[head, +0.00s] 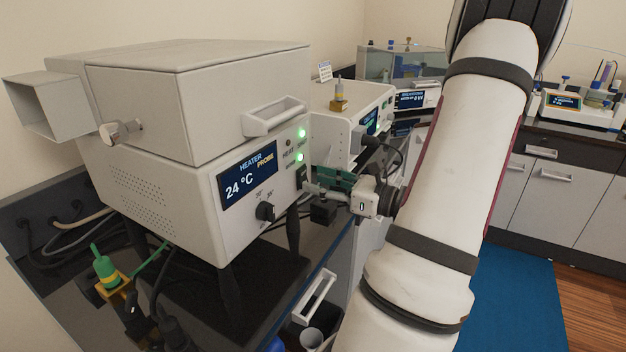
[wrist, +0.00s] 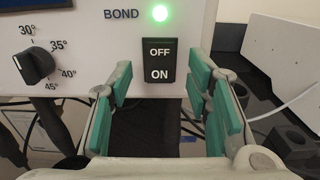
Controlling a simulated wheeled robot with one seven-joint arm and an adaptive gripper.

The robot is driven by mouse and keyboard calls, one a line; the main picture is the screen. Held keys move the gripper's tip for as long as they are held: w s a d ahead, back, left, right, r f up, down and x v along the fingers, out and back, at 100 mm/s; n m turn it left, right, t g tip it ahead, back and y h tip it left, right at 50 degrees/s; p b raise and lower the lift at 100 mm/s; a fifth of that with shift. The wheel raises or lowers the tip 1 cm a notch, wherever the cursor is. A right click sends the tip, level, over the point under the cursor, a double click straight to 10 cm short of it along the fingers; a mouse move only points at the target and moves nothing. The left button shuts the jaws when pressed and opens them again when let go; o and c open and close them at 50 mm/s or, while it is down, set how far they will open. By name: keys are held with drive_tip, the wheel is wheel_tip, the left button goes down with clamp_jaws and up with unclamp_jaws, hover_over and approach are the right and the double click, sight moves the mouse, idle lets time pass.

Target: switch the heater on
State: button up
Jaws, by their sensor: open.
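The heater (head: 180,130) is a large pale box at the left of the head view, its display reading HEATER PROBE and 24 °C. Its black rocker switch (wrist: 159,61), marked OFF above and ON below, is at the top middle of the wrist view. I cannot tell which way the rocker is pressed. My gripper (wrist: 163,95) is open and empty, its green-padded fingers on either side below the switch, apart from it. In the head view my gripper (head: 322,182) is at the heater's front right edge, partly covering that area.
A green BOND lamp (wrist: 160,13) is lit above the switch. A black temperature knob (wrist: 35,66) is left of it. The lid handle (head: 273,116) juts out above the panel. Another white instrument (head: 335,110) stands behind the heater. Cables lie below.

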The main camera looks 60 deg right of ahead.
sight(303, 178)
drive_tip(key=shift+w+a, duration=0.1)
drive_tip(key=shift+w, duration=0.95)
